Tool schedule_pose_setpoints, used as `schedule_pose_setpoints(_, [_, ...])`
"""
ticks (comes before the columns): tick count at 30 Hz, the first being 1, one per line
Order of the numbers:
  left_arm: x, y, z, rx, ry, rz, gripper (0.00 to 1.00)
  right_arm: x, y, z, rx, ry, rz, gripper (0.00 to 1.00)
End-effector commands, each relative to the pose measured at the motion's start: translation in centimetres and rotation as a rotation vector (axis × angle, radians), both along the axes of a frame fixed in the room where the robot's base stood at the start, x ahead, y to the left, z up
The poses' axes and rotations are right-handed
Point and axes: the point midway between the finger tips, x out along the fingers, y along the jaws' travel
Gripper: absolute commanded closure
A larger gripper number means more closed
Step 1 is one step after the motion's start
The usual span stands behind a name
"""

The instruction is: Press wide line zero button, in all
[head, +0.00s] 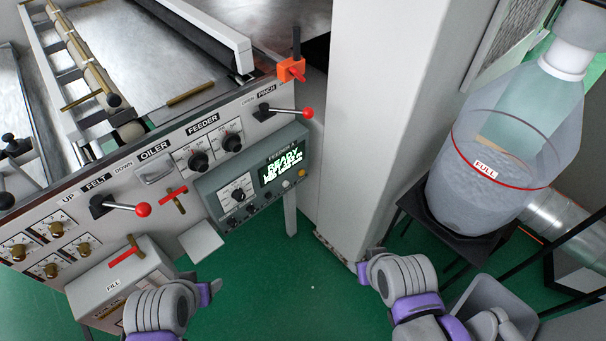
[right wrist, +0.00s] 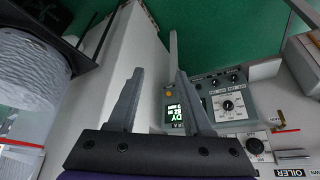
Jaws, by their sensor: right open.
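The grey control box (head: 255,175) is on the machine's front panel. Its lit green display (head: 283,163) starts with "READY"; the smaller line below is hard to read. A dial (head: 237,194), small dark knobs and a yellow button (head: 287,185) show on the box. I cannot read which control is the wide line zero button. The box also shows upside down in the right wrist view (right wrist: 205,98). My right gripper (right wrist: 158,74) is open and empty, its fingers pointing toward the box, apart from it.
Red-knobbed levers (head: 143,210) (head: 308,113) stick out from the machine panel. A fill box (head: 120,280) juts out at lower left. A white column (head: 375,120) stands right of the control box. Green floor (head: 290,285) is open between my arms.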

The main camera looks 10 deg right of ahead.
Motion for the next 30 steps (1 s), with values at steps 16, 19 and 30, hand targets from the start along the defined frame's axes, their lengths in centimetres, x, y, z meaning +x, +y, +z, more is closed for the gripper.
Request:
schedule_pose_setpoints(16, [0.0,0.0,0.0,0.0,0.0,0.0,0.33,0.0,0.0,0.0,0.0,0.0,0.0,1.0])
schedule_pose_setpoints(19, [0.0,0.0,0.0,0.0,0.0,0.0,0.33,0.0,0.0,0.0,0.0,0.0,0.0,1.0])
schedule_pose_setpoints(30, [0.0,0.0,0.0,0.0,0.0,0.0,0.33,0.0,0.0,0.0,0.0,0.0,0.0,1.0])
